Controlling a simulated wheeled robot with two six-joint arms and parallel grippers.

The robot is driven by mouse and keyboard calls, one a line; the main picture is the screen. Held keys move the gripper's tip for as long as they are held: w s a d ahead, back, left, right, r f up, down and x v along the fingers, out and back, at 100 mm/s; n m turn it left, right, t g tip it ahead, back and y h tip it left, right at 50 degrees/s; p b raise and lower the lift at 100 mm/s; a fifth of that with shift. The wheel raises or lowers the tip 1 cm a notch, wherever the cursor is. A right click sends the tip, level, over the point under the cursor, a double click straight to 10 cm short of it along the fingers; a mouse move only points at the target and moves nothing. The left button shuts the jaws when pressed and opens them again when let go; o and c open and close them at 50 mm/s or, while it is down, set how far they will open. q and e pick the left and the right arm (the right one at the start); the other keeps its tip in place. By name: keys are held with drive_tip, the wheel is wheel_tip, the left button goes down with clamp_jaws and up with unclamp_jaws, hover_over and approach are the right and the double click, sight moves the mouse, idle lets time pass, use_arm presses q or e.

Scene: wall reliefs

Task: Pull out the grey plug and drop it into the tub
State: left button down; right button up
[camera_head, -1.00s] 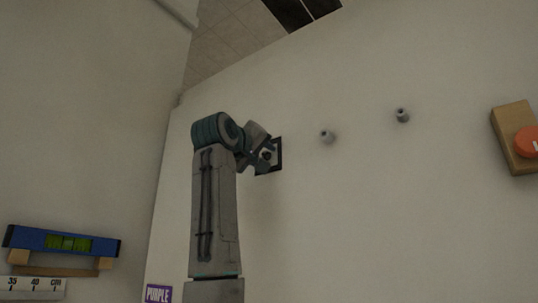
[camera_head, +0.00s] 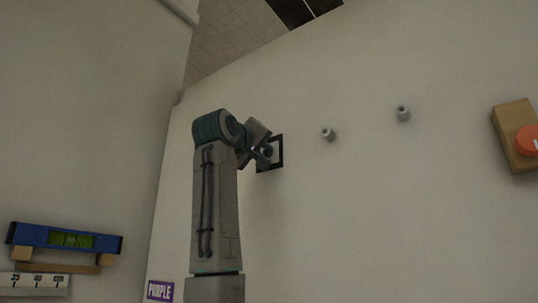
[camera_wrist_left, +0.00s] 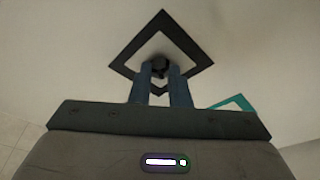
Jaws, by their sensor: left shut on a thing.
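A dark square frame (camera_head: 281,151) with a pale inside is on the wall at the middle of the head view. It also shows, turned like a diamond, in the left wrist view (camera_wrist_left: 203,60). My left gripper (camera_head: 268,155) is in front of it, and its two blue fingers (camera_wrist_left: 160,72) show in the wrist view. They are shut on a small dark round thing, the grey plug (camera_wrist_left: 159,63), seen at the frame's centre. I cannot tell whether the plug is still seated in the wall. My right gripper and the tub are not in view.
Two grey pegs (camera_head: 327,134) (camera_head: 403,114) stick out of the wall to the right. Further right is a wooden block with an orange button (camera_head: 527,140). A blue spirit level (camera_head: 64,238) is at the left, above a ruler (camera_head: 35,281). A purple sign (camera_head: 160,290) is low down.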

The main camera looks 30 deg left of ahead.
use_arm(q)
drive_tip(key=shift+s+f, duration=0.1)
drive_tip(key=shift+f, duration=0.05)
idle(0.3)
drive_tip(key=shift+s+a+b, duration=0.1)
drive_tip(key=shift+s+b, duration=0.3)
drive_tip(key=shift+s, duration=0.3)
drive_tip(key=shift+s, duration=0.1)
drive_tip(key=shift+s, duration=0.1)
drive_tip(key=shift+s+b, duration=0.35)
drive_tip(key=shift+s, duration=0.2)
